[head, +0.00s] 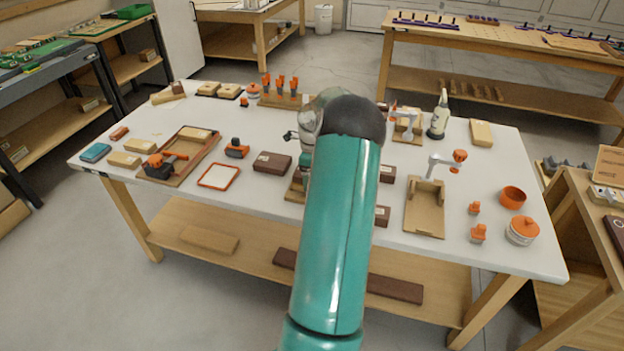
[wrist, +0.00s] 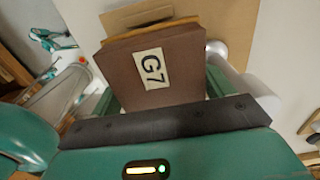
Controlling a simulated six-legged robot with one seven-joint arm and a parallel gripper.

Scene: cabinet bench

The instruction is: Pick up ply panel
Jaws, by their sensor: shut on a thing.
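In the wrist view, my gripper (wrist: 162,92) is shut on a brown panel (wrist: 185,75) with a white G7 label. The panel sits between the two fingers, with a thin tan edge showing along its top. I take this to be the ply panel, though its face is dark brown. A flat tan board lies behind it, and I cannot tell whether the panel touches it. In the head view, my teal arm hides the gripper and most of what is in front of it.
The white table (head: 330,235) carries a brown box (head: 272,163), a tan tray (head: 425,208), an orange bowl (head: 513,197) and a white jar with an orange lid (head: 522,231). A wooden tray with a drill stands at the left. Bare tabletop shows near the right front.

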